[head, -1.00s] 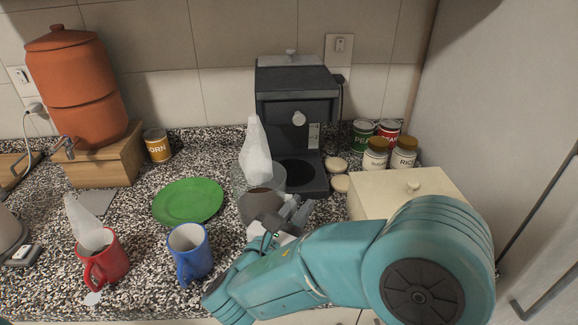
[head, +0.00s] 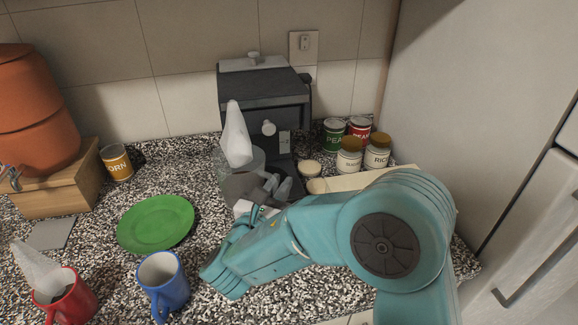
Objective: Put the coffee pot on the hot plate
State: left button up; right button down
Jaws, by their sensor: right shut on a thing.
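The coffee pot (head: 229,168) is a clear glass pot with a dark lower part, in front and to the left of the black coffee maker (head: 264,98). A pale pointed plume, perhaps steam, rises from it. My right gripper (head: 268,192) is shut on the coffee pot at its right front side, and the pot looks upright. The hot plate at the coffee maker's base is mostly hidden behind the pot and gripper. I cannot tell whether the pot touches the counter or the plate. My left gripper is not in view.
A green plate (head: 156,223), blue mug (head: 163,285) and red mug (head: 68,300) stand at left. Cans (head: 335,134) and lidded jars (head: 377,152) stand right of the coffee maker. A pale box (head: 372,179) is partly behind my arm. A tall cabinet (head: 470,110) bounds the right.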

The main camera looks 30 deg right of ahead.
jog(key=w+d+f, duration=0.1)
jog(key=w+d, duration=0.1)
jog(key=d, duration=0.1)
jog(key=w+d+f+p, duration=0.1)
jog(key=w+d, duration=0.1)
jog(key=w, duration=0.1)
jog(key=w+d+f+p, duration=0.1)
jog(key=w+d, duration=0.1)
jog(key=d, duration=0.1)
jog(key=shift+w+d, duration=0.35)
jog(key=shift+w, duration=0.05)
jog(key=shift+w+f, duration=0.1)
jog(key=shift+f, duration=0.3)
jog(key=c, duration=1.1)
grip_release()
